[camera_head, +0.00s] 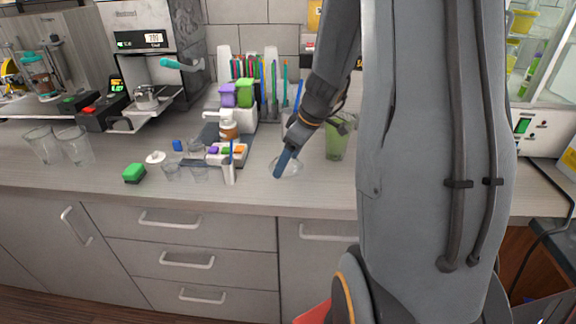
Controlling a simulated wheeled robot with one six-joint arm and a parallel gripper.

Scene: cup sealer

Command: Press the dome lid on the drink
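The drink is a clear cup of green liquid (335,145), upright on the counter just right of my gripper. My arm hides part of its upper left side. A clear, rounded thing that looks like the dome lid (294,168) is low on the counter, left of the drink. My gripper (283,163) points down at this clear thing, its blue finger overlapping it in the picture. I see mainly one finger, so I cannot tell whether the gripper is open, shut or touching the lid.
Left of my gripper are a small tray (218,160), a white cup with a blue stick (229,172) and a green sponge (134,173). Glasses (76,148) and a coffee machine (150,50) stand further left. The counter's front strip (255,199) is clear.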

